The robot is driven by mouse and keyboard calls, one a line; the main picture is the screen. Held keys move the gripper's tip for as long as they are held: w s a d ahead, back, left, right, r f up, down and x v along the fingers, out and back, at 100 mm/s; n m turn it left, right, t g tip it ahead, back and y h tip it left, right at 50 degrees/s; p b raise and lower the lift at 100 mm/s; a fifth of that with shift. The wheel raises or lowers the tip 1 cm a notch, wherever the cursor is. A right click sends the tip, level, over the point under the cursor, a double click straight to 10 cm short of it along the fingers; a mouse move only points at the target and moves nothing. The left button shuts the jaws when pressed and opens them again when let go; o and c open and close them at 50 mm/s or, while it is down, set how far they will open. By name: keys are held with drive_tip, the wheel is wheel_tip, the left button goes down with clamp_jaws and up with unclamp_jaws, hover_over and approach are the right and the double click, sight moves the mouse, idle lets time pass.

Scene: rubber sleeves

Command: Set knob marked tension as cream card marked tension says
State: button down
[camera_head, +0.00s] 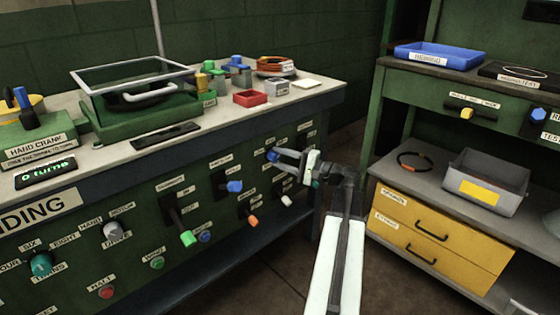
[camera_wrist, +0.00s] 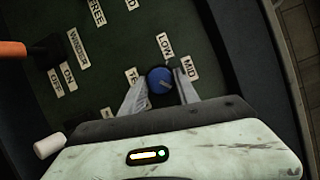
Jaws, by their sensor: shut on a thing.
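My gripper (camera_wrist: 160,90) is shut on a blue knob (camera_wrist: 160,80) on the dark green front panel, with one finger on each side of it. In the head view the blue knob (camera_head: 272,155) is at the panel's right part, with my gripper (camera_head: 284,157) reaching it from the right. A label starting "TE" (camera_wrist: 133,76) stands left of the knob, the rest hidden by a finger. A "LOW" label (camera_wrist: 165,45) is above it, and another label (camera_wrist: 188,66) to its right is partly hidden. I cannot tell the knob's pointer direction.
An orange-handled switch (camera_wrist: 12,48) marked "WINDER" is left of the knob in the wrist view. A white knob (camera_wrist: 48,146) is close to my gripper's left side. A second blue knob (camera_head: 234,186) is further left on the panel. A shelf unit (camera_head: 375,168) stands to the right.

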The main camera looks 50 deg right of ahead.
idle(0.4)
drive_tip(key=c, duration=0.9)
unclamp_jaws()
drive_tip(key=shift+w, duration=0.1)
drive_tip(key=v, duration=0.8)
drive_tip(key=shift+a, duration=0.1)
